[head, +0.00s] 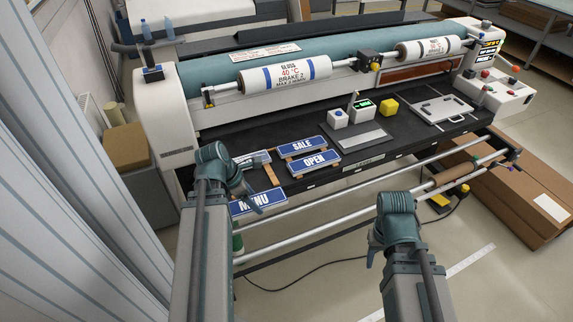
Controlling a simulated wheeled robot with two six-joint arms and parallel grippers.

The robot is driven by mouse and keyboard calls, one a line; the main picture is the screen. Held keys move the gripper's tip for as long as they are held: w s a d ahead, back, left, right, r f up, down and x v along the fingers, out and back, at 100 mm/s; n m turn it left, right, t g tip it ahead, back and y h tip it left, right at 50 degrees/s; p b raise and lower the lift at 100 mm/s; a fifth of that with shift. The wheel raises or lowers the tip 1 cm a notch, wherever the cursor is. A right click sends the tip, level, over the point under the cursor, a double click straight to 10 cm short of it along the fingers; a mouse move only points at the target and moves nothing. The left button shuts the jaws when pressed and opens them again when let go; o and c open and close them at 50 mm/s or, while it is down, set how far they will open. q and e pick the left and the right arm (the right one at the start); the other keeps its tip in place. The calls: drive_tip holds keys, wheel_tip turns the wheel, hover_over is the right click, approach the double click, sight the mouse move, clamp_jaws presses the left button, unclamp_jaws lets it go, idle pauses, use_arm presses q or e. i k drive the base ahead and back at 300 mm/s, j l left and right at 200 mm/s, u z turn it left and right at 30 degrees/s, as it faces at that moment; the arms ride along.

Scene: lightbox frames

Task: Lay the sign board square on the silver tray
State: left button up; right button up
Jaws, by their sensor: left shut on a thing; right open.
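My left gripper (262,198) is shut on the blue-and-white MENU sign board (246,208), near its right end. The MENU board is at the front edge of the black bench, and my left arm covers part of its left side. A flat silver-grey tray (364,138) lies bare on the bench, to the right of the signs and well apart from the held board. My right gripper (371,258) is open and empty, low in front of the bench; its fingertips are small and hard to make out.
SALE (303,147) and OPEN (315,162) signs lie on wooden strips; another sign (253,158) is partly hidden by my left arm. Metal rails (330,198) run in front.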

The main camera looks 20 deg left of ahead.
sight(443, 107)
drive_tip(key=i+l+z, duration=0.1)
drive_tip(key=i+l, duration=2.5)
